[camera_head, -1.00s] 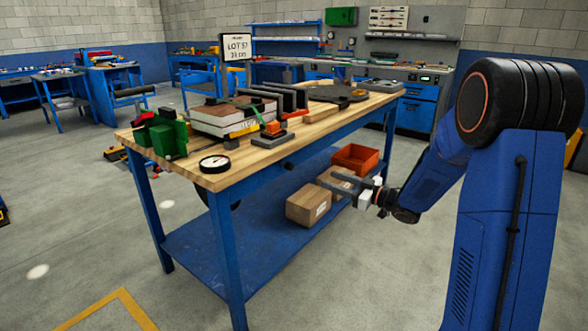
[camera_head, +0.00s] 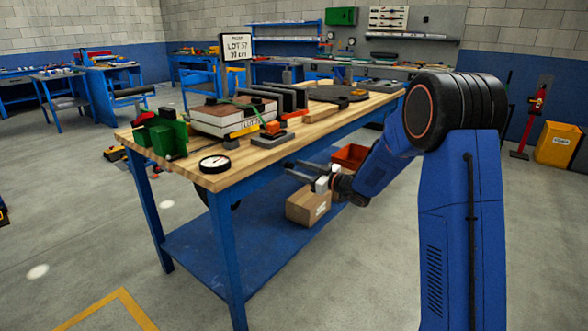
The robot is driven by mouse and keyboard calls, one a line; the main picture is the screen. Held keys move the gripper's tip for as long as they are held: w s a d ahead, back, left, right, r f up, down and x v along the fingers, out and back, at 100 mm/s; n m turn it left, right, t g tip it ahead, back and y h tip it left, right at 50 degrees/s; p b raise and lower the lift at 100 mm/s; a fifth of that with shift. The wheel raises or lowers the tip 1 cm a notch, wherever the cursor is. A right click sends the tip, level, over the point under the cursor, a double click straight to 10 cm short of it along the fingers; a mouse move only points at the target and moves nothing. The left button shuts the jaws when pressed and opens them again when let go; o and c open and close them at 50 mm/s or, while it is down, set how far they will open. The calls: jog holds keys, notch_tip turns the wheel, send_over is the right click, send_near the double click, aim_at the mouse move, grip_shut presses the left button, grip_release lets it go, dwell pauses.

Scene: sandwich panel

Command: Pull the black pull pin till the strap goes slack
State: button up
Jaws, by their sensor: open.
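A layered panel stack (camera_head: 215,124) lies on the wooden workbench (camera_head: 300,136), with a green strap (camera_head: 243,105) running over it. An orange and black device (camera_head: 272,128) sits at its right front corner, near the strap's lower end. I cannot make out the black pull pin for certain at this size. My gripper (camera_head: 292,168) is open and empty in front of the bench's near edge, at about the height of the bench's blue frame. It points left, lower than and to the right of the panel stack.
A round gauge (camera_head: 215,164) lies at the bench's near left corner, by a green clamp-like block (camera_head: 165,135). A cardboard box (camera_head: 308,206) and an orange bin (camera_head: 350,156) are on the lower shelf.

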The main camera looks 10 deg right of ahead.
jog(key=shift+x, duration=0.95)
grip_shut()
jog(key=shift+v, duration=1.2)
grip_release()
jog(key=shift+s, duration=0.1)
